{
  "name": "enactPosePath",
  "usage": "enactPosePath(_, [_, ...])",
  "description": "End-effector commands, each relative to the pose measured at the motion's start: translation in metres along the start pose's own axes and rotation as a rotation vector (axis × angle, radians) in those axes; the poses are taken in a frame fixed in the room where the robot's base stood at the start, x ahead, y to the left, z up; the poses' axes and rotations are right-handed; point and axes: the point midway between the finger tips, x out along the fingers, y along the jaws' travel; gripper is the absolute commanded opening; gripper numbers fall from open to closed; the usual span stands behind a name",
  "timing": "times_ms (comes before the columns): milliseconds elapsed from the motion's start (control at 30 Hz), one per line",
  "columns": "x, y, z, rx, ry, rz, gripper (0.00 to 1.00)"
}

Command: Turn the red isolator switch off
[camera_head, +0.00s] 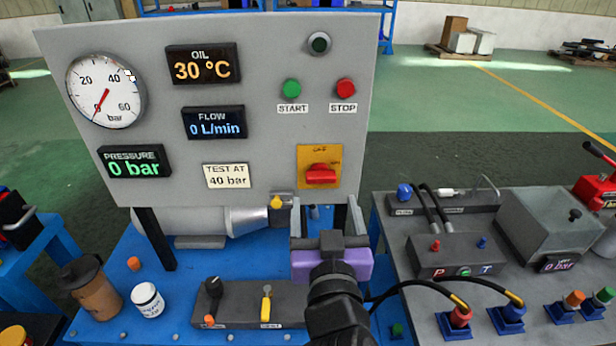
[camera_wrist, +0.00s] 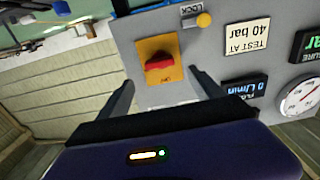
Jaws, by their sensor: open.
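The red isolator switch (camera_head: 321,174) sits on a yellow plate (camera_head: 309,156) at the lower right of the grey panel. Its handle lies about level, toward the small mark at the plate's right; "OFF" is printed at the top. My gripper (camera_head: 326,207) is open and empty, below the switch in the head view. In the wrist view, which is upside down, the switch (camera_wrist: 160,63) shows beyond and between the two spread fingers (camera_wrist: 163,82), with no contact visible.
A yellow knob (camera_head: 277,202) with a lock label (camera_wrist: 191,10) is left of the gripper. START (camera_head: 291,89) and STOP (camera_head: 346,88) buttons sit above the switch. A right bench (camera_head: 400,270) holds hoses and a grey box (camera_head: 550,221). The panel front is clear.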

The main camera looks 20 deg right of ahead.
Motion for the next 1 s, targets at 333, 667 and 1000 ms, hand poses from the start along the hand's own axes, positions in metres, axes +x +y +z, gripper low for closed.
enactPosePath(333, [0.042, 0.000, -0.002, 0.011, 0.000, 0.000, 0.76])
enactPosePath(667, [0.075, -0.001, 0.000, 0.011, -0.001, -0.003, 0.76])
enactPosePath(1000, [0.077, -0.001, 0.001, 0.011, -0.001, -0.003, 0.69])
